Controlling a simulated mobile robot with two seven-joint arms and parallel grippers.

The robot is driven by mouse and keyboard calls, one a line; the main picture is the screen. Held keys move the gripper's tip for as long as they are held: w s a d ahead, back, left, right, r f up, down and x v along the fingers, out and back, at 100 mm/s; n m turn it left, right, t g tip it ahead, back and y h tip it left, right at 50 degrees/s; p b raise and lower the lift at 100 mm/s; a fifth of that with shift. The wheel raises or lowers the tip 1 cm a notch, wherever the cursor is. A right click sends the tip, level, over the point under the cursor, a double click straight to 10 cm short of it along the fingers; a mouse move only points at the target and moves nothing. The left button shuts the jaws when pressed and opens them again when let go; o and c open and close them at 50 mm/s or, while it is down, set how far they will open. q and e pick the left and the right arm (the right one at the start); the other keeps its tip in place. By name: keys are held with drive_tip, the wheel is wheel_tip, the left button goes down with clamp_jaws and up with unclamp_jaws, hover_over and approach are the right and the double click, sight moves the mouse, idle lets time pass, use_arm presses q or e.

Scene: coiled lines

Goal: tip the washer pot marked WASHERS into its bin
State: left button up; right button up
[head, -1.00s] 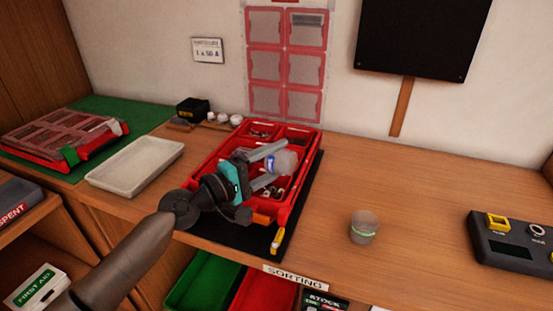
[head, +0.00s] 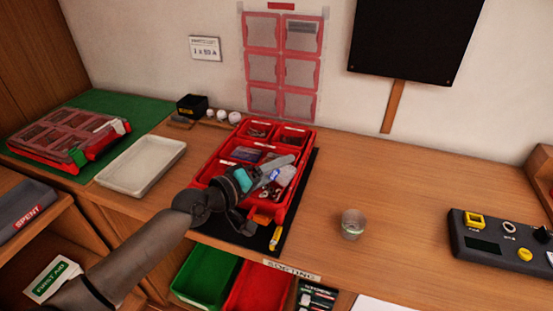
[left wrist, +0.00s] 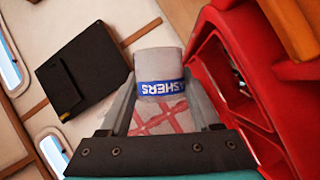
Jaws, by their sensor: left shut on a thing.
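The washer pot (left wrist: 158,75) is a clear, greyish cup with a blue band reading WASHERS, which shows upside down in the left wrist view. My left gripper (left wrist: 162,100) is shut on it, one finger on each side. In the head view the pot (head: 284,175) is tilted and low over the front right part of the red sorting case (head: 205,172). My left gripper (head: 277,169) partly hides it and the compartments beneath. Small parts lie in the case's back compartments. I cannot tell what is in the pot. My right gripper is not in view.
A yellow-capped item (head: 276,238) lies at the black mat's front edge. A white tray (head: 122,183) is at left, a control box (head: 490,248) at right. Bench between cup and box is clear.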

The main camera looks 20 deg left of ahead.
use_arm(q)
drive_tip(key=shift+s+d+r+m+y+p, duration=0.15)
drive_tip(key=shift+m+y+p, duration=0.4)
drive_tip(key=shift+p, duration=0.75)
drive_tip(key=shift+w+d+r+m+y+p, duration=0.1)
drive_tip(key=shift+r+m+y+p, duration=0.15)
drive_tip(key=shift+m+p, duration=0.8)
drive_tip(key=m+p, duration=0.1)
drive_tip(key=p, duration=0.2)
drive_tip(key=m+y+p, duration=0.1)
drive_tip(key=p, duration=0.1)
drive_tip(key=shift+r+g+y+p, duration=0.2)
drive_tip(key=shift+g+y+p, duration=0.1)
drive_tip(key=shift+p, duration=0.1)
drive_tip(key=m+y+p, duration=0.1)
drive_tip(key=m+p, duration=0.1)
drive_tip(key=p, duration=0.1)
drive_tip(key=shift+r+y+p, duration=0.15)
drive_tip(key=shift+y+p, duration=0.15)
drive_tip(key=shift+m+y+p, duration=0.4)
drive_tip(key=shift+m+p, duration=0.25)
drive_tip(key=shift+m, duration=0.15)
